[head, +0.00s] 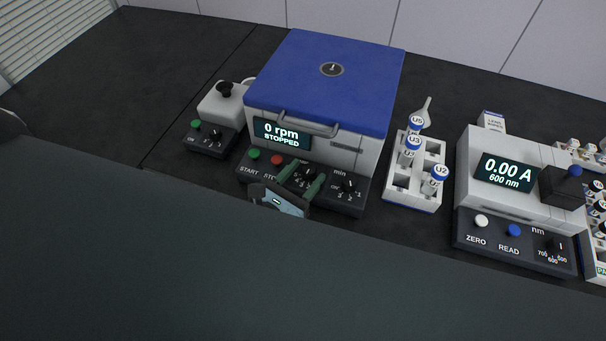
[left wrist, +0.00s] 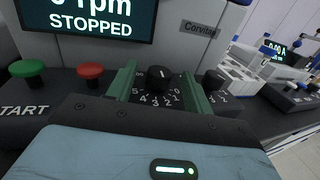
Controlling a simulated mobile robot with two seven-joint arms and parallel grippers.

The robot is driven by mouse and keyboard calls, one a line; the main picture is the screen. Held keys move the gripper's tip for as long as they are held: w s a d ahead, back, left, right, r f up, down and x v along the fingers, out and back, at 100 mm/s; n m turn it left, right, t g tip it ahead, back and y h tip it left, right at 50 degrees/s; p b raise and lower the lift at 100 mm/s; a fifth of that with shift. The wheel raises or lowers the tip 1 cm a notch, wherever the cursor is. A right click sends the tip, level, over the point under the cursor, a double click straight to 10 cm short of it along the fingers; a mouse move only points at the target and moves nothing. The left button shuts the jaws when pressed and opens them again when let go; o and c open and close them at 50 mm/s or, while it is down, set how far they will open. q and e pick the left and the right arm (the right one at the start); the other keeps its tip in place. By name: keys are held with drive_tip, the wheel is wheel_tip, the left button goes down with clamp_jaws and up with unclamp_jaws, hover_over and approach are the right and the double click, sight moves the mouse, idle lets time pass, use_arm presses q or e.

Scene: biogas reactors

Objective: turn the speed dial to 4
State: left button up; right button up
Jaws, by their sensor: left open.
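The centrifuge (head: 325,85) has a blue closed lid, and its display (head: 281,133) reads 0 rpm, STOPPED. The black speed dial (left wrist: 159,78) is on its front panel, ringed by white numerals; it also shows in the head view (head: 309,172). A short white mark is on the knob's top, but I cannot tell which numeral it points to. My left gripper (head: 302,180) is open, its green fingers on either side of the dial; they also show in the left wrist view (left wrist: 163,88). Contact with the dial cannot be made out. My right gripper is not in view.
A green START button (left wrist: 27,68) and a red STOP button (left wrist: 90,71) are left of the dial. The min dial (head: 349,185) is close on the right. A tube rack (head: 426,203) and a photometer (head: 490,205) stand farther right, a small device (head: 222,107) left.

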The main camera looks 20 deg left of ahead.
use_arm(q)
drive_tip(key=b+v, duration=0.1)
drive_tip(key=v, duration=0.6)
drive_tip(key=shift+s+b, duration=0.3)
drive_tip(key=shift+s, duration=0.05)
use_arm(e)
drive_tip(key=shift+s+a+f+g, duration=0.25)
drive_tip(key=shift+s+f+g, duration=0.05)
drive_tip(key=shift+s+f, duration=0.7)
use_arm(q)
drive_tip(key=shift+a, duration=0.1)
